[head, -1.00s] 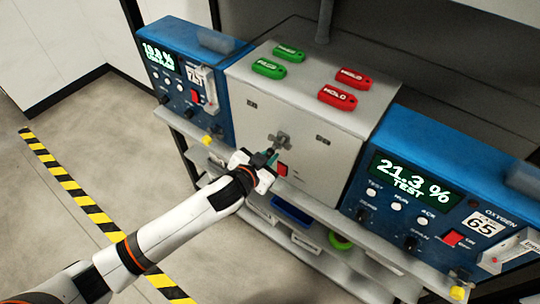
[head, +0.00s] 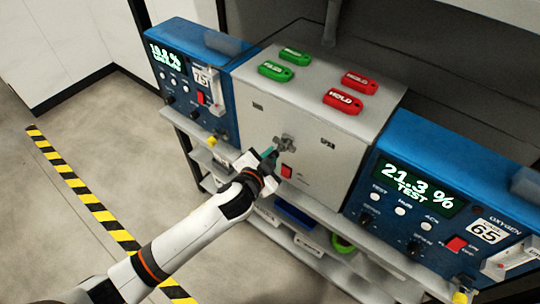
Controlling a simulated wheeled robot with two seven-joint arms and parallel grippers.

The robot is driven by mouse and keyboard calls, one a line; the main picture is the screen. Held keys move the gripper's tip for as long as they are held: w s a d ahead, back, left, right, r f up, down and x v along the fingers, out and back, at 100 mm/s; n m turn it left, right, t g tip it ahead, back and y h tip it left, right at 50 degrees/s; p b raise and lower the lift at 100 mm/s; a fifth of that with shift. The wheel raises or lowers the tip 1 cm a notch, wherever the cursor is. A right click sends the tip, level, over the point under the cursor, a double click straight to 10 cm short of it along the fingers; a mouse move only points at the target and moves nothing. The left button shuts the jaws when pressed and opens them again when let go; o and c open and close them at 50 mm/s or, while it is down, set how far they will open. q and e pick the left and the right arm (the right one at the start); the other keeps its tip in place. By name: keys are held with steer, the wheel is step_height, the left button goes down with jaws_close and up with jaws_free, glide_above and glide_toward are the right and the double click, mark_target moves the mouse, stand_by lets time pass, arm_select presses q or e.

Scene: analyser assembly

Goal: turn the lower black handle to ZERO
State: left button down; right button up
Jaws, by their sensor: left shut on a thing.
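A grey box (head: 300,115) stands between two blue analysers, and a dark grey cross-shaped fitting (head: 284,143) sits on its front. My left gripper (head: 270,158) is at the box front, just below and left of this fitting. It is shut on a small dark part there, which I take to be the lower black handle. The fingers hide most of that part, so its angle and any ZERO mark cannot be read. A teal piece shows at the fingertips. My right gripper is not in view.
The left blue analyser (head: 190,60) and right blue analyser (head: 440,165) flank the box. A red switch (head: 287,171) is close to my gripper. Green tags (head: 277,71) and red tags (head: 343,101) lie on the box top. A shelf (head: 375,262) runs below.

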arm_select(q)
steer(key=c, duration=1.4)
jaws_free()
steer(key=b+v, duration=0.1)
steer(key=v, duration=1.1)
